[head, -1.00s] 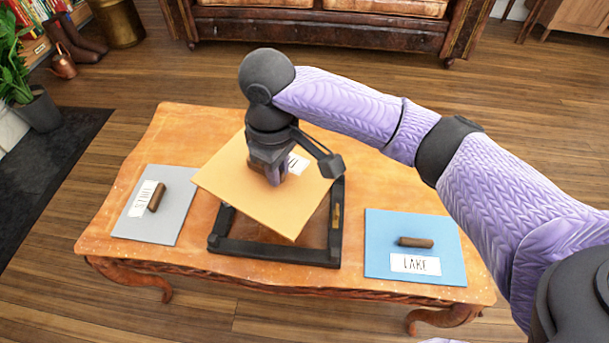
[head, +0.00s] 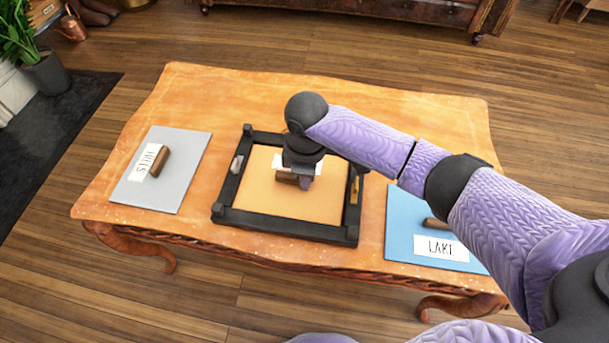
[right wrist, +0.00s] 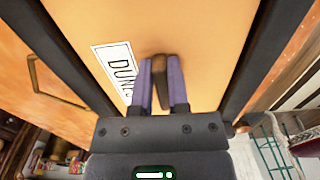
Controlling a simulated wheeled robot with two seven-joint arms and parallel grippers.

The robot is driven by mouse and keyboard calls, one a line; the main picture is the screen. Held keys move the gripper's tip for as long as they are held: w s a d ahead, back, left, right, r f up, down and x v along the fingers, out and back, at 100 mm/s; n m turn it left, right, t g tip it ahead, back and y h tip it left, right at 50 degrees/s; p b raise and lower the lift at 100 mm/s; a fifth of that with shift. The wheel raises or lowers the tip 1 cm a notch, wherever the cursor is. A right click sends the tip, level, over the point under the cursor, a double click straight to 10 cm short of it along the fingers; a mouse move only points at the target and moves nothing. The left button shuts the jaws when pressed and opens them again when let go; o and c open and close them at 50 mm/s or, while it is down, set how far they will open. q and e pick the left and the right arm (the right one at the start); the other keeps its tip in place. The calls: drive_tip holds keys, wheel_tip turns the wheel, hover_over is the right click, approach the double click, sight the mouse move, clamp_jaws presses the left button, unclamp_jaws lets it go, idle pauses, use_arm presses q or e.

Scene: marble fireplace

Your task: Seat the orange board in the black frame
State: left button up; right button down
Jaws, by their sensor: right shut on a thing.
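The orange board (head: 257,201) lies inside the outline of the black frame (head: 285,228), squared up with its bars; whether it is fully down cannot be told. In the right wrist view the board (right wrist: 205,40) shows between two dark frame bars, with a white label (right wrist: 117,73) reading "DUN", the rest hidden. My right gripper (head: 299,182) is shut on the board's brown handle (head: 286,178); in the wrist view the handle (right wrist: 160,78) sits between the fingers. My left gripper is out of view.
A grey board (head: 185,190) labelled "HILLS" lies left of the frame on the wooden table (head: 330,95). A blue board (head: 400,235) labelled "LAKE" lies close to the right, partly behind my arm. The table behind the frame is clear.

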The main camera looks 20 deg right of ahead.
drive_tip(key=c, duration=0.7)
unclamp_jaws()
drive_tip(key=shift+o, duration=0.4)
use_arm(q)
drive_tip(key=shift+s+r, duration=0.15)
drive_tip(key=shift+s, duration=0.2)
use_arm(e)
drive_tip(key=shift+r, duration=0.15)
use_arm(q)
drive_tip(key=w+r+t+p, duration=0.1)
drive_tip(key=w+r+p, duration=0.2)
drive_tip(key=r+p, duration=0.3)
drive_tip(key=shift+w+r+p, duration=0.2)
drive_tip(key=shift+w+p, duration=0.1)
drive_tip(key=shift+p, duration=0.55)
use_arm(e)
wheel_tip(320, 180, up, 12)
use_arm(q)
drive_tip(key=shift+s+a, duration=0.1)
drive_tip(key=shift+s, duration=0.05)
